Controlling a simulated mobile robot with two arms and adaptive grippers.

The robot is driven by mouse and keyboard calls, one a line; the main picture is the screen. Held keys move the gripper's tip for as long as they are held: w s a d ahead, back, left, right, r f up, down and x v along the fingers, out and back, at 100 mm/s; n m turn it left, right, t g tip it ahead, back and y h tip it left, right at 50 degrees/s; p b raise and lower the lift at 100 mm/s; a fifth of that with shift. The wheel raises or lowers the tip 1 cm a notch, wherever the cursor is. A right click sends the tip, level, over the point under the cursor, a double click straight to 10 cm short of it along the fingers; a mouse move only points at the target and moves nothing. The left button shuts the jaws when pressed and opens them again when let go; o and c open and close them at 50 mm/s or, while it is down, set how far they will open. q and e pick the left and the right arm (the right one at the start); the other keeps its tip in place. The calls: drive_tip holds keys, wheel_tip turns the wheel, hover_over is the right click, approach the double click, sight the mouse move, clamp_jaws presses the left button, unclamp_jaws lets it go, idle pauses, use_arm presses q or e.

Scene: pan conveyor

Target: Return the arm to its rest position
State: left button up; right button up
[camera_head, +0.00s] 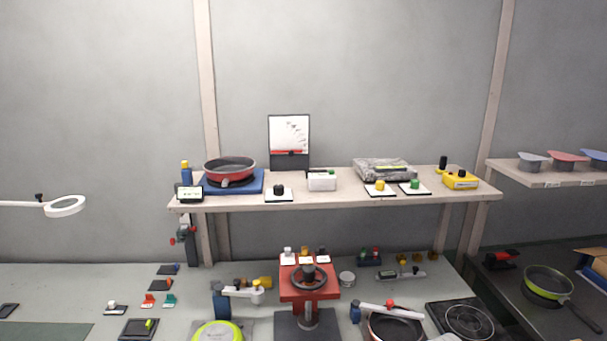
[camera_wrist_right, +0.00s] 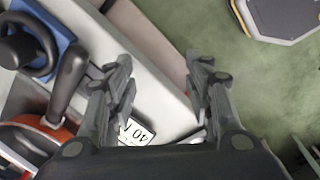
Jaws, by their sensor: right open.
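My right gripper (camera_wrist_right: 160,80) shows in the right wrist view, with its two dark fingers spread apart and nothing between them. Its fingers are seen over the pale edge of a work surface (camera_wrist_right: 152,52), with green floor to the right. Neither gripper shows in the head view. My left gripper is in no view.
The head view shows a crowded bench (camera_head: 60,280) and a shelf (camera_head: 345,199) holding a red pan (camera_head: 230,168).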

drive_tip(key=s+a+f+m+t, duration=0.15)
drive_tip(key=s+a+m, duration=0.35)
drive_tip(key=s, duration=0.8)
drive_tip(key=s+r+m+t, duration=0.1)
drive_tip(key=s+r+m, duration=0.35)
drive_tip(key=s, duration=0.65)
wheel_tip(320, 180, down, 27)
drive_tip(key=g+b, duration=0.1)
drive_tip(key=b, duration=0.1)
drive_tip(key=s+d+f+g+b, duration=0.1)
drive_tip(key=s+d+f, duration=0.2)
drive_tip(key=s+f, duration=1.5)
drive_tip(key=shift+f+n+b, duration=0.35)
drive_tip(key=shift+f+n, duration=0.05)
drive_tip(key=shift+n, duration=0.05)
drive_tip(key=shift+s, duration=0.1)
